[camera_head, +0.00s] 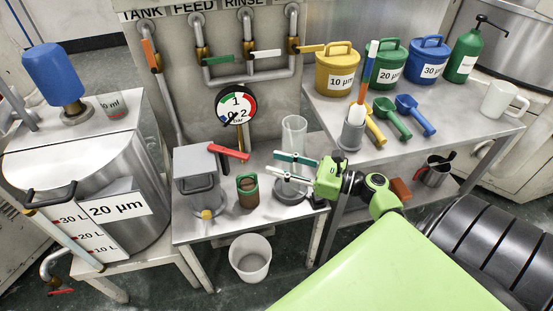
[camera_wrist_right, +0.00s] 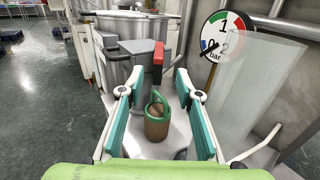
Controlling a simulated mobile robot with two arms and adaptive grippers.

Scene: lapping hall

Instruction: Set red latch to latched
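The red latch (camera_head: 228,152) is a red bar at the upper right edge of a grey box (camera_head: 197,165) on the low metal table. In the head view it sticks out to the right past the box. My left gripper is not in view.
A green-rimmed brown cup (camera_head: 247,191) stands between the box and my right gripper. A clear cylinder (camera_head: 293,136) stands behind the gripper. A pressure gauge (camera_head: 236,104) rises behind the table. A white bucket (camera_head: 250,262) is on the floor.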

